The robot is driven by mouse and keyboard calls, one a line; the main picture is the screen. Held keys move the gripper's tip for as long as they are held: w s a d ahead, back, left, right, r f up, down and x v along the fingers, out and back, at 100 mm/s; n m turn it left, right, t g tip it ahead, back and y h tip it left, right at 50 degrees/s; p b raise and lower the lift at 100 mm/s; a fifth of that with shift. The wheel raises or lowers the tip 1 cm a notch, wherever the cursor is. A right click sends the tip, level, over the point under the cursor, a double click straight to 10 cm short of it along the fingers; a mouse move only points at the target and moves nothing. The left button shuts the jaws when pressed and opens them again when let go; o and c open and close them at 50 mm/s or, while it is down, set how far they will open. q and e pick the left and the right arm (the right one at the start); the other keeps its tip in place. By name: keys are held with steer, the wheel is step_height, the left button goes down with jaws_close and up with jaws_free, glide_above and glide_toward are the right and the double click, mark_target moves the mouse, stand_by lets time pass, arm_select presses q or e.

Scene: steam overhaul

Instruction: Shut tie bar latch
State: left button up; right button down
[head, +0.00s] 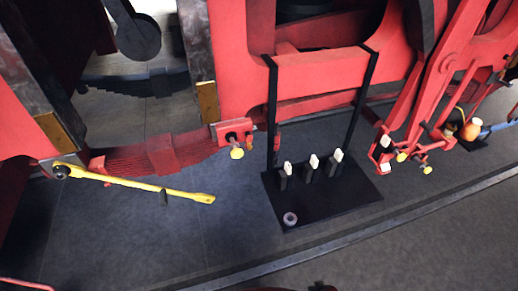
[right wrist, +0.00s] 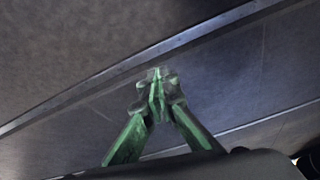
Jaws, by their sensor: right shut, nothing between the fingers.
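A long yellow bar (head: 140,185), which looks like the tie bar, hangs from a dark round pivot at its left end, in the left of the head view. It slopes slightly down to the right and its right end is free, with a small dark piece below it. A red bracket (head: 222,131) with a yellow knob (head: 237,153) sits on the frame above and right of that end; I cannot tell whether this is the latch. My right gripper (right wrist: 158,90) has green fingers, shut and empty, over grey floor in the right wrist view, apart from any object. My left gripper is out of view.
A black stand (head: 330,198) with several pale-topped pegs and a small ring stands on the floor in the middle. Red rods with yellow knobs (head: 427,170) are at the right. A raised floor edge (head: 330,242) crosses the front. Floor around the bar's free end is clear.

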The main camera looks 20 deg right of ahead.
steer(key=w+r+m+t+p, duration=0.1)
steer(key=w+r, duration=0.2)
steer(key=r, duration=0.7)
steer(key=w+r+m+t+p, duration=0.1)
steer(key=w+r, duration=0.3)
steer(key=r, duration=0.7)
steer(key=w+r+m+t+p, duration=0.1)
steer(key=w+r, duration=0.2)
steer(key=r, duration=0.7)
steer(key=w+a+r+m+t, duration=0.1)
steer(key=w+r+m+t, duration=0.1)
steer(key=w+r, duration=0.2)
steer(key=w+a+r+m+t+y, duration=0.1)
steer(key=w+r+m+t, duration=0.1)
steer(key=w+r, duration=0.2)
steer(key=w+a+r+m+t, duration=0.1)
steer(key=w+r+m, duration=0.2)
steer(key=w+r, duration=0.1)
steer(key=shift+a+r+t+y, duration=0.15)
steer(key=shift+a+t+y, duration=0.15)
steer(key=shift+a+t, duration=0.1)
steer(key=w+a+r+m+t+y, duration=0.2)
steer(key=w+r+m, duration=0.1)
steer(key=r, duration=0.4)
steer(key=w+a+r+m+t+y, duration=0.1)
steer(key=w+a+r+m+t, duration=0.1)
steer(key=r, duration=0.5)
steer(key=shift+w+a+m+t+y, duration=0.4)
steer(key=shift+w+m+t, duration=0.2)
steer(key=shift+w+m, duration=0.35)
